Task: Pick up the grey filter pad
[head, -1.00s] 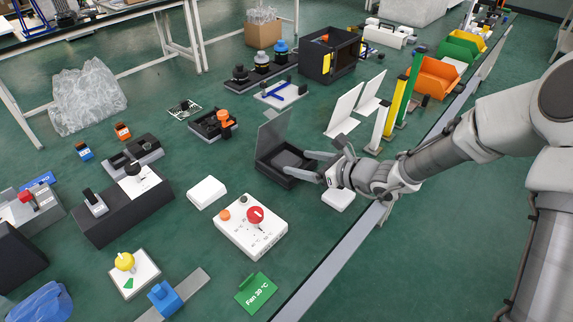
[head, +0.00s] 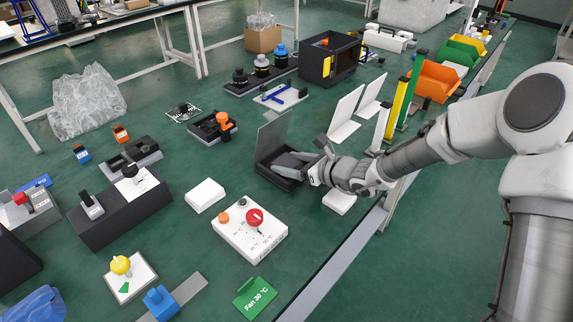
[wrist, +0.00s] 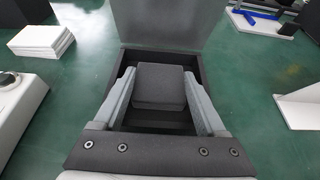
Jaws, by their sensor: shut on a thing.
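The grey filter pad (wrist: 160,86) is a dark grey square block in the wrist view. It is between the two fingers of my gripper (wrist: 160,88), which is shut on it. The pad and fingertips are inside a black open box (wrist: 158,125) with its grey lid (wrist: 187,30) standing up at the back. In the head view my gripper (head: 292,160) reaches into the box (head: 266,170) from the right, below the raised lid (head: 272,132). The pad is mostly hidden by the fingers there.
A white block (head: 340,202) lies right of the box, under my arm. A white block (head: 205,195) and a control box with a red knob (head: 250,230) are in front. White upright panels (head: 345,115) stand behind right.

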